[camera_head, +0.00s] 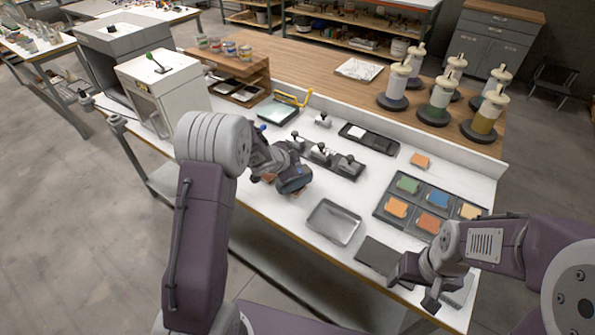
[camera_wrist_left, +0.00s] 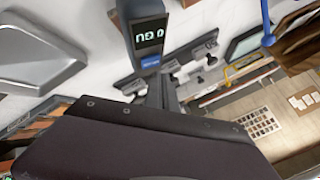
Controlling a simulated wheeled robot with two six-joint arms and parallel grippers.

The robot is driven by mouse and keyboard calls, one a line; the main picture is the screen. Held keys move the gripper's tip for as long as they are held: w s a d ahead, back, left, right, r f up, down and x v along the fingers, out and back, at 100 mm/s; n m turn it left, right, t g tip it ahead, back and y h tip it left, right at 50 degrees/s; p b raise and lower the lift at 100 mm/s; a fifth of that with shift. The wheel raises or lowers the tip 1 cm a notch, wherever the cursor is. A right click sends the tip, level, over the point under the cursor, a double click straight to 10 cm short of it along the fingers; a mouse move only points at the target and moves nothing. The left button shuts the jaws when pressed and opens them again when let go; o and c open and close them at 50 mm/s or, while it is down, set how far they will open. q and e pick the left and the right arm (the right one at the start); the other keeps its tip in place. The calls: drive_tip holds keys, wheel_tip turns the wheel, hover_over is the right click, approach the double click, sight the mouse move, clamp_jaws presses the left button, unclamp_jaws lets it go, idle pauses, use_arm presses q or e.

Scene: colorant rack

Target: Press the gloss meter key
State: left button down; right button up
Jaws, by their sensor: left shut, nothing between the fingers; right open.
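The gloss meter (camera_head: 296,180) is a dark blue-grey device on the white bench in the head view, partly hidden by my left wrist. In the left wrist view the meter (camera_wrist_left: 142,18) has a lit display reading about "0 GU" upside down, with a small blue patch, perhaps the key (camera_wrist_left: 150,61), beside it. My left gripper (camera_wrist_left: 162,88) is shut and empty, its tips close to that patch; whether they touch it I cannot tell. In the head view the left gripper (camera_head: 272,168) is right beside the meter. My right gripper (camera_head: 414,288) is open and empty near the front edge.
A metal tray (camera_head: 334,222) and a dark flat plate (camera_head: 378,257) lie right of the meter. A dark panel tray (camera_head: 379,207) holds several coloured chips. A black holder with small knobbed tools (camera_head: 337,159) stands behind the meter. Pump canisters (camera_head: 440,100) stand at the back.

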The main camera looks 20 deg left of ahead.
use_arm(q)
drive_tip(key=shift+f, duration=0.15)
drive_tip(key=shift+f+b, duration=0.25)
drive_tip(key=shift+b, duration=0.05)
drive_tip(key=shift+f+b, duration=0.35)
drive_tip(key=shift+f, duration=0.05)
idle(0.6)
drive_tip(key=shift+r, duration=0.15)
drive_tip(key=shift+r+p, duration=0.65)
drive_tip(key=shift+p, duration=0.25)
wheel_tip(320, 180, up, 5)
drive_tip(key=p, duration=0.5)
drive_tip(key=shift+r, duration=0.1)
idle(0.4)
